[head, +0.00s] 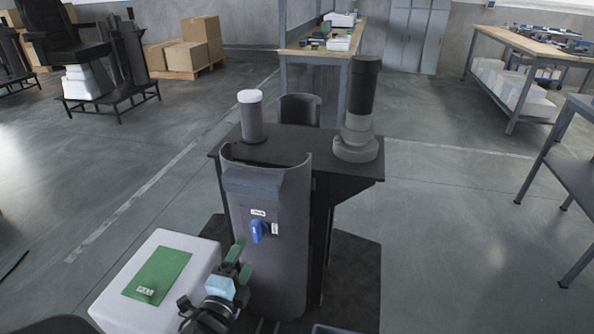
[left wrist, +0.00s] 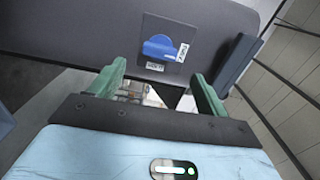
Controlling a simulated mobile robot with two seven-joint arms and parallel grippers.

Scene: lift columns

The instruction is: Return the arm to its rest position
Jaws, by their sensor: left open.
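My left gripper (head: 238,262) is low in the middle of the head view, in front of the curved dark grey column housing (head: 265,200). Its two green fingers stand apart with nothing between them. In the left wrist view the gripper (left wrist: 160,90) is also open and empty. A blue knob (head: 258,230) on the housing is just beyond and above the fingers, and it shows in the left wrist view (left wrist: 159,46) as well. The fingers look apart from the knob. My right gripper is in neither view.
A white box (head: 195,250) with a green panel (head: 157,273) stands left of the gripper. A dark shelf (head: 290,143) behind the housing carries a white-capped cylinder (head: 251,115) and a tall black and grey cylinder (head: 361,105). Open floor lies to the right.

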